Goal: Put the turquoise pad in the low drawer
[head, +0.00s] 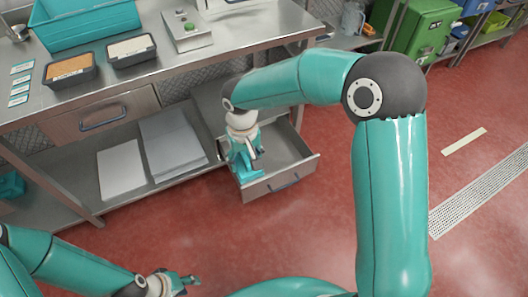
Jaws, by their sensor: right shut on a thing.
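The low drawer (300,165) is pulled out below the steel bench, with its blue handle (284,183) on the front panel. My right gripper (243,168) reaches down at the left part of the drawer and is shut on a turquoise piece, which seems to be the turquoise pad. The pad is hard to tell apart from the turquoise gripper parts, and I cannot tell whether it touches the drawer floor. My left gripper (187,282) is low in the view, apart from the drawer; its finger opening is unclear.
On the bench (160,75) stand a turquoise bin (85,30), two dark trays (69,69) (131,50) and a box with a green button (188,31). A closed upper drawer (103,117) is at left. Grey sheets (172,145) lie on the lower shelf.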

